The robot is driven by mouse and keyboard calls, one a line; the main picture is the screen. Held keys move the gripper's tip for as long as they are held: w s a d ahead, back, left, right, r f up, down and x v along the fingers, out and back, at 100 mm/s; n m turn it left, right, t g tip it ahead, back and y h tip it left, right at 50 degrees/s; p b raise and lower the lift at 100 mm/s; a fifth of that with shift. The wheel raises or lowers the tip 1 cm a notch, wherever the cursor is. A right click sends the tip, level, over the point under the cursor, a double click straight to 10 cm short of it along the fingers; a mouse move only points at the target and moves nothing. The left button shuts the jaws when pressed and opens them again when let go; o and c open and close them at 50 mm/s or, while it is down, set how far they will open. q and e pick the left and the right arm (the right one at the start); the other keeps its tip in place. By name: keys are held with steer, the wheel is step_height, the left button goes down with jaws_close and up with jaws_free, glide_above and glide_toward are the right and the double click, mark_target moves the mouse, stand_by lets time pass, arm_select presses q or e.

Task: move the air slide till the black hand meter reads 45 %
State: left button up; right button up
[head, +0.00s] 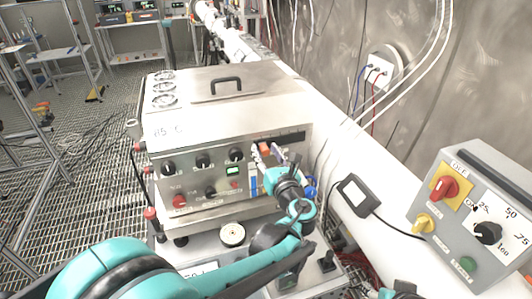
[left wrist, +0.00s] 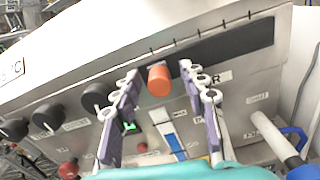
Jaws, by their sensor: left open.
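The air slide's orange knob (left wrist: 159,80) sits in a dark horizontal slot on the front of a steel cabinet, beside a partly hidden label. It also shows in the head view (head: 264,149). My left gripper (left wrist: 158,70) is open, with one finger on each side of the knob. Gaps show between the fingers and the knob. In the head view my left gripper (head: 272,154) is at the right part of the cabinet front. The black hand meter (head: 355,195) lies on the white ledge right of the cabinet. Its reading is too small to read.
The steel cabinet (head: 215,112) has black knobs, a green display (left wrist: 129,127) and a red knob (head: 180,201) on its front. A grey switch box (head: 475,225) stands at the right. A round white dial (head: 232,234) lies below the cabinet front.

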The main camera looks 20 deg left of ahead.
arm_select(q)
jaws_close()
steer(key=w+d, duration=0.2)
steer(key=d, duration=0.1)
steer(key=shift+d, duration=0.15)
jaws_free()
steer(key=shift+w, duration=0.1)
steer(key=v, duration=1.2)
steer(key=shift+f, duration=0.1)
